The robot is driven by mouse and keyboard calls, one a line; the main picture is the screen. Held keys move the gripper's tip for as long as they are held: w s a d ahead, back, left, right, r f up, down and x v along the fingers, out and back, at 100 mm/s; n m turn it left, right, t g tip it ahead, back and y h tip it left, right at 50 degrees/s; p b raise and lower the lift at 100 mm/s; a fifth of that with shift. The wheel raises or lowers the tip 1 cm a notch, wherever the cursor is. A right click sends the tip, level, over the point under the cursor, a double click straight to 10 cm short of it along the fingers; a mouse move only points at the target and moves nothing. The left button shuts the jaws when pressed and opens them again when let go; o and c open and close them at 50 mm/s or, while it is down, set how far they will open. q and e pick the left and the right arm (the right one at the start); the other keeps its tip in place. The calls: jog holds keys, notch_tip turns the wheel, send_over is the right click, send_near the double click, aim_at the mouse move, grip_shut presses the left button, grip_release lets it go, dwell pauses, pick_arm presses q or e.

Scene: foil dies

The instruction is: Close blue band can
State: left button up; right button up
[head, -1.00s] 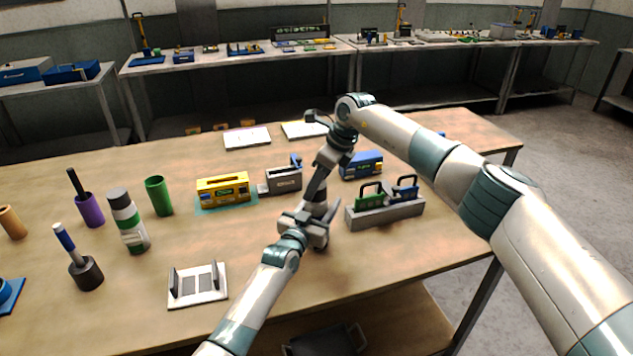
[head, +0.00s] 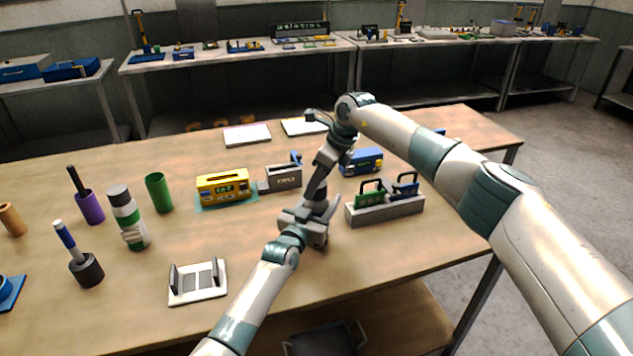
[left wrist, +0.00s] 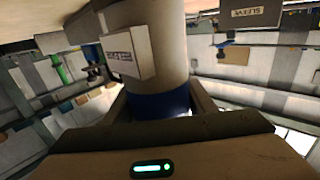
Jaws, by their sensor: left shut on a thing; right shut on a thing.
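The blue band can (left wrist: 162,65) fills the middle of the left wrist view, a pale cylinder with a blue band (left wrist: 160,104) low on it. It stands between the fingers of my left gripper (head: 318,226), which is shut on it. In the head view the can is mostly hidden by my grippers. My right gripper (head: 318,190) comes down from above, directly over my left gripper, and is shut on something. What it holds is too covered to make out. Whether a lid sits on the can cannot be told.
A grey rack with green and blue handles (head: 384,210) stands close right of my grippers. A yellow box (head: 223,187), grey box (head: 284,178) and blue box (head: 361,162) are behind. A white stand (head: 197,282) and a green-banded bottle (head: 128,218) are left.

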jog(key=shift+f, duration=0.4)
jog(key=o, duration=1.1)
jog(key=shift+r, duration=0.2)
jog(key=v, duration=1.1)
jog(key=shift+r, duration=0.35)
jog(key=shift+d, duration=0.15)
pick_arm(q)
jog(key=o, duration=1.6)
jog(key=shift+s, duration=0.1)
